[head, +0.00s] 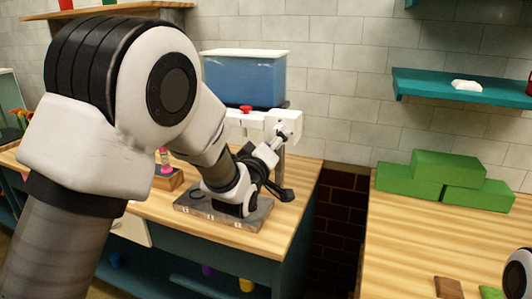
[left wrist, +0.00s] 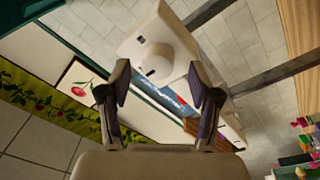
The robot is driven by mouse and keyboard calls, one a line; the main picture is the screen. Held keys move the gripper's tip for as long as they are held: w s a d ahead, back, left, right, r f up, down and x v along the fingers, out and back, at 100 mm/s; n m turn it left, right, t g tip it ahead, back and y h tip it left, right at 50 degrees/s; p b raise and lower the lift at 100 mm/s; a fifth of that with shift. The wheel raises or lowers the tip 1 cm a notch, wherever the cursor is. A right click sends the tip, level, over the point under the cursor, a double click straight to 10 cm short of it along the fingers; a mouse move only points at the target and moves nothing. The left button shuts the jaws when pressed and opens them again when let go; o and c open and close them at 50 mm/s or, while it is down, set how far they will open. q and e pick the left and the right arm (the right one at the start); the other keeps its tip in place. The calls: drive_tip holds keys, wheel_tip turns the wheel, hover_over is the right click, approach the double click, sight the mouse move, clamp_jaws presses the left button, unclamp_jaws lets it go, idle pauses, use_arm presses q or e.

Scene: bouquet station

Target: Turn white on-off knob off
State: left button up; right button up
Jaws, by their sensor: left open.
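The white on-off knob (left wrist: 156,58) is round with a small dark mark at its lower edge. It sits on a white square housing (left wrist: 140,42), which also shows in the head view (head: 291,122) in front of the blue tank. In the head view the knob is hard to make out behind my gripper. My left gripper (left wrist: 157,68) is open, its two dark fingers on either side of the knob in the picture; I cannot tell whether they touch it. In the head view the left gripper (head: 279,138) is right at the housing. My right gripper is not in view.
A blue tank (head: 243,80) with a white lid stands behind the housing, with a red knob (head: 246,108) nearby. A grey block (head: 247,219) lies on the wooden counter below my arm. Green blocks (head: 425,178) lie on the right counter, across a gap (head: 338,215).

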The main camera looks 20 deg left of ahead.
use_arm(q)
drive_tip(key=s+f, duration=0.1)
drive_tip(key=s, duration=0.9)
drive_tip(key=shift+a, duration=0.15)
drive_tip(key=shift+s, duration=0.1)
drive_tip(key=s+a+f+g, duration=0.1)
drive_tip(key=s+f+g, duration=0.15)
drive_tip(key=f, duration=0.85)
drive_tip(key=s+a+f+g, duration=0.1)
drive_tip(key=s+f+g, duration=0.15)
drive_tip(key=f, duration=0.75)
drive_tip(key=s+a+f+g, duration=0.1)
drive_tip(key=s+f+g, duration=0.15)
drive_tip(key=f, duration=0.85)
drive_tip(key=s+f+m+g, duration=0.2)
drive_tip(key=s+f+g, duration=0.2)
drive_tip(key=s, duration=0.4)
drive_tip(key=s+f+m+g, duration=0.3)
drive_tip(key=s+f, duration=0.4)
drive_tip(key=s, duration=0.2)
drive_tip(key=s+a+f+m+g, duration=0.1)
drive_tip(key=s+f+m+g, duration=0.2)
drive_tip(key=s, duration=0.6)
wheel_tip(320, 180, down, 3)
drive_tip(key=shift+r+g+y, duration=0.1)
drive_tip(key=shift+g+y, duration=0.2)
drive_tip(key=shift+g, duration=0.55)
